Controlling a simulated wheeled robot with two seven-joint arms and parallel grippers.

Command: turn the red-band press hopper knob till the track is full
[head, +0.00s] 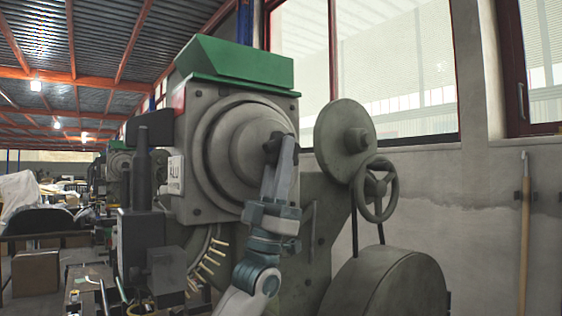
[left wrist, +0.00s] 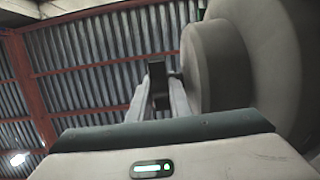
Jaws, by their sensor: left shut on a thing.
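The press (head: 310,215) is a grey-green machine with a green top cover (head: 240,63) and a red band (head: 179,103) on its upper left edge. Its round stepped hopper (head: 222,150) faces me and also fills the right of the left wrist view (left wrist: 225,65). A small dark knob (head: 270,147) stands out from the hopper's centre. My left gripper (head: 284,146) is shut on this knob; in the left wrist view the dark knob (left wrist: 158,84) sits between the two fingers. Pale rivets line a curved track (head: 208,262) below the hopper; its upper part is hidden. My right gripper is out of view.
A label reading ALU (head: 176,175) is on the press's left side. A handwheel (head: 376,190) and large flywheel (head: 395,285) stand right of my arm. A dark upright press head (head: 141,235) is at left. A broom handle (head: 525,235) leans on the wall.

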